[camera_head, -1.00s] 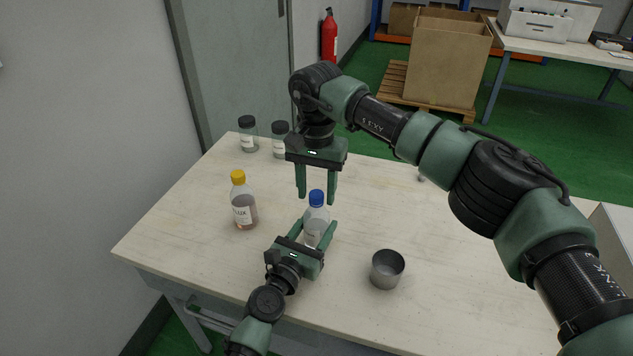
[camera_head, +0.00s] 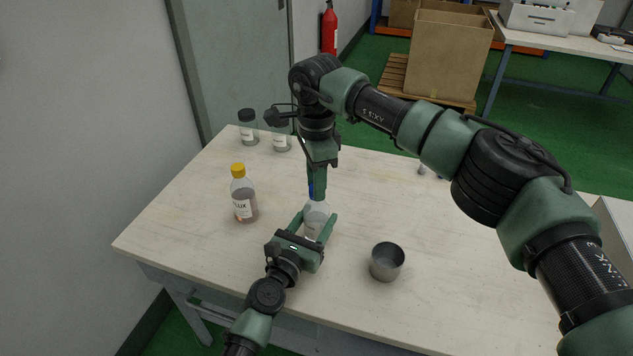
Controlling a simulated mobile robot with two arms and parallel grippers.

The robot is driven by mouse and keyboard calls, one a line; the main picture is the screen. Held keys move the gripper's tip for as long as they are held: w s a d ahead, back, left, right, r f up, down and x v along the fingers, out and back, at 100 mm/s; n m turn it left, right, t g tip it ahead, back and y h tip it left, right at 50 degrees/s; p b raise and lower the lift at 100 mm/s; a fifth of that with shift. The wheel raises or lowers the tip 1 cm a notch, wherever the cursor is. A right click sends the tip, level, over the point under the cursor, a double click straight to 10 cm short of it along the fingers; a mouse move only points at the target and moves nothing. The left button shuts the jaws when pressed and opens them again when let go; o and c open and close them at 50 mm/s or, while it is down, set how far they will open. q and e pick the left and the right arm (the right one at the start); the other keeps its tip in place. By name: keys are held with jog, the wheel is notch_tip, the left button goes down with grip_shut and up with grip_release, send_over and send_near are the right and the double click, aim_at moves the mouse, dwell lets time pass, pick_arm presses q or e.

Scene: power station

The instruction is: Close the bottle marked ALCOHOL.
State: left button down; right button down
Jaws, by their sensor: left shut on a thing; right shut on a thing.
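A clear bottle (camera_head: 316,214) with a white label stands upright on the table; its label cannot be read here. My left gripper (camera_head: 320,222) is shut around the bottle's body from the front. A blue cap (camera_head: 311,190) is at the top of this bottle, mostly hidden. My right gripper (camera_head: 317,190) points straight down over the bottle, turned edge-on, and is shut on the blue cap. Whether the cap is fully seated cannot be told.
A yellow-capped bottle marked FLUX (camera_head: 244,198) stands left of the held bottle. A metal cup (camera_head: 387,262) stands at its right front. Two dark-capped jars, one at the left (camera_head: 248,128) and one beside it (camera_head: 281,139), stand at the back edge. The table's right side (camera_head: 440,240) is largely clear.

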jog(key=m, duration=0.4)
jog(key=shift+m, duration=0.4)
jog(key=m, duration=0.4)
jog(key=shift+m, duration=0.4)
jog(key=m, duration=0.6)
jog(key=shift+m, duration=0.4)
jog(key=m, duration=0.6)
jog(key=shift+m, duration=0.4)
jog(key=m, duration=0.6)
jog(key=shift+f+m, duration=0.1)
jog(key=shift+m, duration=0.2)
jog(key=c, duration=1.1)
grip_release()
